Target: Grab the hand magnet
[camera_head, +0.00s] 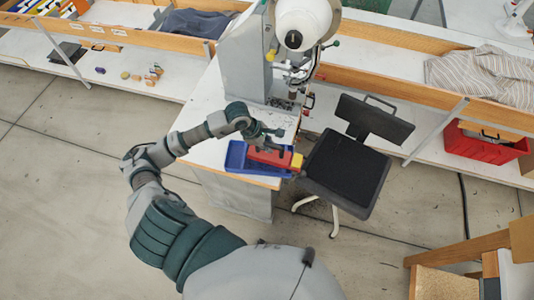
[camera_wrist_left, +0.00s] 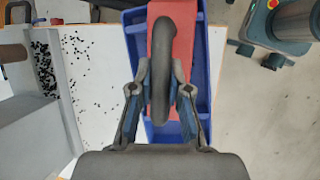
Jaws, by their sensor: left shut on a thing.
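The hand magnet (camera_head: 268,157) has a red body with a yellow end, and it sits in or over the blue tray (camera_head: 235,157) at the table corner. In the left wrist view its red body (camera_wrist_left: 183,55) lies below a dark rounded handle (camera_wrist_left: 161,25). My left gripper (camera_head: 263,141) is above the magnet. In the left wrist view its two fingers (camera_wrist_left: 161,82) are shut on the handle, one on each side. The blue tray (camera_wrist_left: 202,75) shows beneath. Whether the magnet touches the tray is hard to tell. My right gripper is not in view.
The white table (camera_head: 205,150) carries the press (camera_head: 245,65) behind the tray. A black chair (camera_head: 345,170) stands close to the right of the tray. Dark bits (camera_wrist_left: 80,65) lie scattered on the tabletop. A red crate (camera_head: 485,147) is on the far-right shelf.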

